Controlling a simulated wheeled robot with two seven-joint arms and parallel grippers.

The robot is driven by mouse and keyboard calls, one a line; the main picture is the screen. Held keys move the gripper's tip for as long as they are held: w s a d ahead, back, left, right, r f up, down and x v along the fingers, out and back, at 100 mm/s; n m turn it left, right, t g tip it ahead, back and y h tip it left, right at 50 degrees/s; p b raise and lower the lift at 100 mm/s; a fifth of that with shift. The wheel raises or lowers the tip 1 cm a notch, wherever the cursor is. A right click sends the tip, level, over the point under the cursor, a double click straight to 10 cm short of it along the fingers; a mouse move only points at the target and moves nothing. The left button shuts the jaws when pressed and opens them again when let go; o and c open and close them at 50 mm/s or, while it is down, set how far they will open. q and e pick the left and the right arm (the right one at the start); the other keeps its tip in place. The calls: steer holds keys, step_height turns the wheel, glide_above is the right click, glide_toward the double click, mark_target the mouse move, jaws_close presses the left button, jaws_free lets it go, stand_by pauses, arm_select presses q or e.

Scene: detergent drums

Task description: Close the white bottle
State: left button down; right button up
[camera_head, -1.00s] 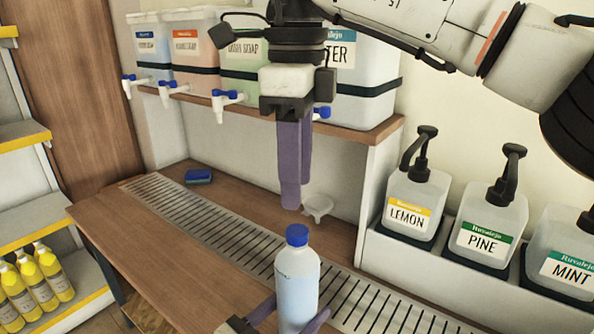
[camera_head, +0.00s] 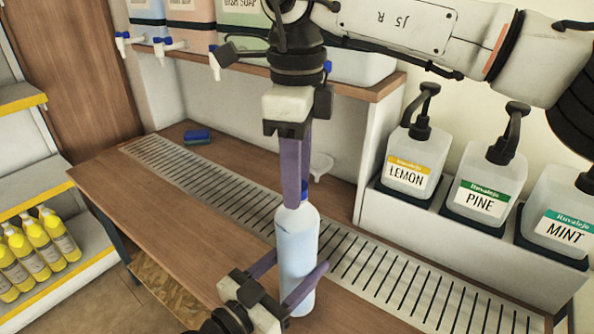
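The white bottle (camera_head: 297,245) stands upright at the front edge of the drain grate, with a blue cap (camera_head: 304,187) on its neck. My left gripper (camera_head: 292,285) comes from below with its two purple fingers on either side of the bottle's lower body. My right gripper (camera_head: 295,195) points straight down over the bottle, with its purple fingertips at cap height. The fingers hide most of the cap, so I cannot tell whether they grip it or how tightly the cap sits.
Lemon (camera_head: 410,165), pine (camera_head: 484,190) and mint (camera_head: 558,225) pump bottles stand in a white rack at the right. A blue sponge (camera_head: 197,136) and a white funnel-like piece (camera_head: 321,165) lie behind the grate (camera_head: 200,185). Drums with taps line the shelf above. The left of the counter is clear.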

arm_select(q)
steer(key=shift+f, duration=0.1)
arm_select(e)
jaws_close()
steer(key=shift+o, duration=1.5)
jaws_free()
steer(key=shift+r, duration=0.1)
step_height(320, 180, up, 12)
arm_select(q)
steer(key=c, duration=0.5)
jaws_free()
steer(key=shift+c, duration=0.2)
